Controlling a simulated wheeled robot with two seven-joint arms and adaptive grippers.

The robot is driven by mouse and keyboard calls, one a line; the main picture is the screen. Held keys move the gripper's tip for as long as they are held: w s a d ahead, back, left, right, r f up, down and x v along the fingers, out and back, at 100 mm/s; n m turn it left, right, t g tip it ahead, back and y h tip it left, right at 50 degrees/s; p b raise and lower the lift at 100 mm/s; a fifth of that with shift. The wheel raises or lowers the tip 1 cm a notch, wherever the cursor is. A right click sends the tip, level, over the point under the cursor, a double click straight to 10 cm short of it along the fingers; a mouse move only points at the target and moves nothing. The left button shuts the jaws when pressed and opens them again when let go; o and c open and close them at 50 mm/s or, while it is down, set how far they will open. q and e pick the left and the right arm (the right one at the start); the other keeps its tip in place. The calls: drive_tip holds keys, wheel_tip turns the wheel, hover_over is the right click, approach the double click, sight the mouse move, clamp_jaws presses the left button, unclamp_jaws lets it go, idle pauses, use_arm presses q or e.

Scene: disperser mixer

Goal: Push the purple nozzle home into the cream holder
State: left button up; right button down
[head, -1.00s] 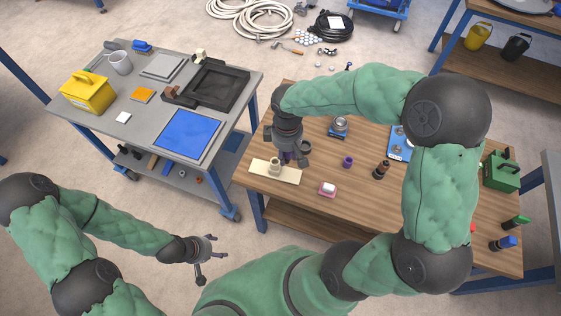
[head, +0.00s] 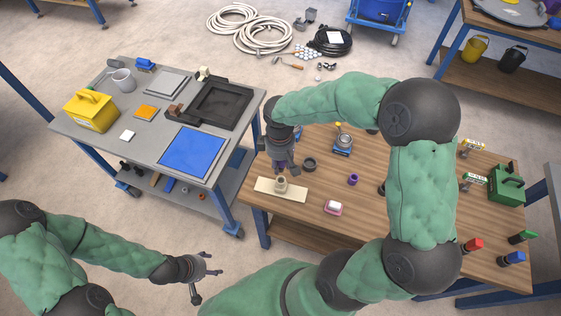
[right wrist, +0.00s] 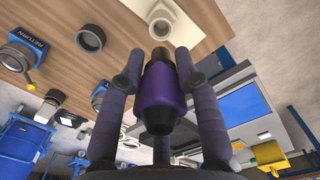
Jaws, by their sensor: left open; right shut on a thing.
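The purple nozzle (right wrist: 165,85) is upright between the fingers of my right gripper (right wrist: 160,62); its dark end points away from the wrist. In the head view my right gripper (head: 280,166) hangs just behind and above the cream holder (head: 281,184), with a little purple showing at its fingers. The holder stands on a cream plate (head: 262,184) at the wooden table's left front. The plate also shows past the nozzle in the right wrist view (right wrist: 190,24). I see a gap between nozzle and holder. My left gripper (head: 210,272) is open and empty, away from the tables.
A dark ring (head: 309,164), a small purple part (head: 353,180) and a pink-and-white block (head: 333,208) lie right of the holder on the wooden table (head: 305,205). A grey table (head: 120,155) with a blue mat (head: 192,152) stands to the left.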

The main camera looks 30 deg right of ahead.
sight(281, 171)
drive_tip(key=shift+f+b, duration=1.65)
drive_tip(key=shift+f, duration=0.85)
drive_tip(key=shift+f+b, duration=0.85)
drive_tip(key=shift+f, duration=0.55)
drive_tip(key=c, duration=0.8)
unclamp_jaws()
drive_tip(key=shift+r, duration=0.1)
wheel_tip(281, 171, up, 12)
drive_tip(key=shift+w+f, duration=0.1)
